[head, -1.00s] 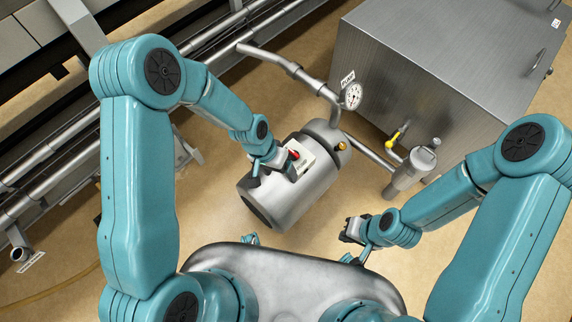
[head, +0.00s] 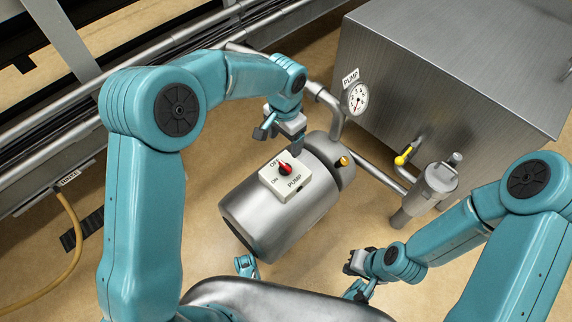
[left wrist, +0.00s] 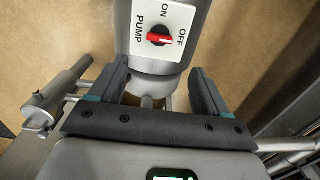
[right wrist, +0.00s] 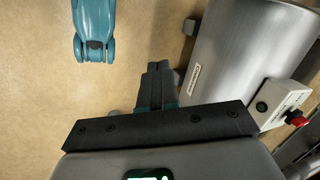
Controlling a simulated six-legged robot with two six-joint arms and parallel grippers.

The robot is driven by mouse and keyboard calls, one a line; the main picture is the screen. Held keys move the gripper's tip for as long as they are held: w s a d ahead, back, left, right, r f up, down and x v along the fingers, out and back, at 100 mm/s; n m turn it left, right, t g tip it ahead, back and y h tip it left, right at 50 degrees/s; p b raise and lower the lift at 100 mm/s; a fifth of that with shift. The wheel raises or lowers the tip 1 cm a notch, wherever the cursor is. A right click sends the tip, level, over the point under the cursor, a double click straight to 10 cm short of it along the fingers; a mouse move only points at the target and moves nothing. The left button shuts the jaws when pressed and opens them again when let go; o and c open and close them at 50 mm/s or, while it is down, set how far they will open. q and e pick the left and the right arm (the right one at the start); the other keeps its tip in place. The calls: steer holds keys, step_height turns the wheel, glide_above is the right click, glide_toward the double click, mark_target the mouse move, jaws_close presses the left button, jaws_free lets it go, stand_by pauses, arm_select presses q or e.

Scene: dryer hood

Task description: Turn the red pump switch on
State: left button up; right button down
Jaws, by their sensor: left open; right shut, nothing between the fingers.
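The red pump switch (head: 285,169) is a small knob on a white plate (head: 270,181) marked OFF, ON and PUMP, on top of the steel pump (head: 252,217). In the left wrist view the red knob (left wrist: 159,38) lies lengthwise between the words PUMP and OFF. My left gripper (head: 280,138) is open and empty. It is apart from the knob, on the far side of the plate, with its spread fingers also in the left wrist view (left wrist: 158,80). My right gripper (head: 354,262) is shut and empty, right of the pump. The right wrist view shows the red knob (right wrist: 297,121) from the side.
A pressure gauge (head: 356,98) with a PUMP tag stands on pipework behind the pump. A steel tank (head: 440,80), a yellow-handled valve (head: 404,156) and a filter canister (head: 432,185) are at the right. A hose (head: 75,240) lies at the left. Floor shows between pump and right gripper.

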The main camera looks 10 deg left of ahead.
mark_target(285, 165)
arm_select(q)
step_height(285, 165, down, 12)
steer(key=b, duration=0.4)
steer(key=shift+r, duration=0.25)
steer(key=c, duration=1.1)
